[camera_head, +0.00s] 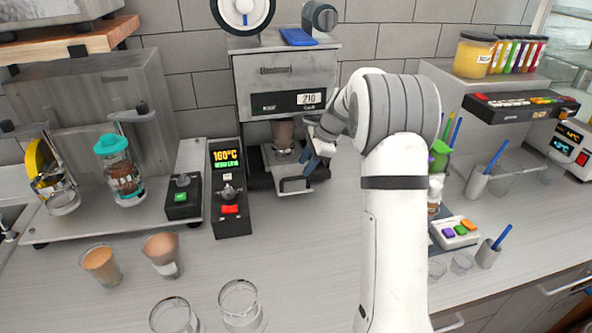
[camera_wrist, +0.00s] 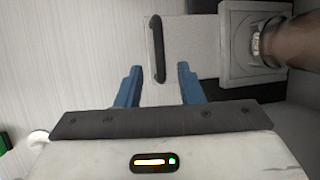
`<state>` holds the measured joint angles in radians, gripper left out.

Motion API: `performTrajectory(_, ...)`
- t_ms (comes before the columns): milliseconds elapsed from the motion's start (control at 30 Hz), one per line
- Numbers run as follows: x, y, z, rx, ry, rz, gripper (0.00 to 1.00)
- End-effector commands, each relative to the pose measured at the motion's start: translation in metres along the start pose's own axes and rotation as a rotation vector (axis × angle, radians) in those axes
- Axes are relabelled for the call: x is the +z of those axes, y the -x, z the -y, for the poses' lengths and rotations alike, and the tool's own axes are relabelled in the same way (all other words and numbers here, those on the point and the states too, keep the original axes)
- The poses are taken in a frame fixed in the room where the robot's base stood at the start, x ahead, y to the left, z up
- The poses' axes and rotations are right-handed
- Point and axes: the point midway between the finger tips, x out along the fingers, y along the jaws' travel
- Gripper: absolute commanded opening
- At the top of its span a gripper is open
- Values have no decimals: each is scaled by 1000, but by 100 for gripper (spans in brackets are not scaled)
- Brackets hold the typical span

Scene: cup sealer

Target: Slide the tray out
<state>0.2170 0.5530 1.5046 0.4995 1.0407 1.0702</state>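The cup sealer (camera_head: 285,78) stands against the tiled wall, a lit 210 on its front. Its light grey tray (camera_wrist: 188,40) with a black bar handle (camera_wrist: 157,40) shows in the wrist view; in the head view the tray handle (camera_head: 294,187) is at the machine's front. A brown-filled cup (camera_head: 284,134) stands in the holder under the sealing head, also at the wrist view's right edge (camera_wrist: 291,43). My gripper (camera_wrist: 160,72) is open, blue fingers either side of the handle's near end. Whether they touch it cannot be told. In the head view my gripper (camera_head: 313,165) is beside the tray.
A control box (camera_head: 229,185) reading 160°C stands left of the tray. Two filled cups (camera_head: 162,253) and two empty clear cups (camera_head: 240,304) stand on the counter at the front left. The counter (camera_head: 300,235) before the tray is clear.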

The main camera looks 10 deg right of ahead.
Motion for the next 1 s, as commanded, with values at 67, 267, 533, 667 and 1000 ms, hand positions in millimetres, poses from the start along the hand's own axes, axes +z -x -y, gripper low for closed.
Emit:
performTrajectory(67,1,-13,0,4,1,1,34)
performTrajectory(267,0,-36,0,1,0,0,34)
performTrajectory(533,0,-41,0,-2,2,-2,34)
performTrajectory(667,-1,-41,0,-2,1,-1,30)
performTrajectory(1000,-1,-41,0,-2,1,-2,2)
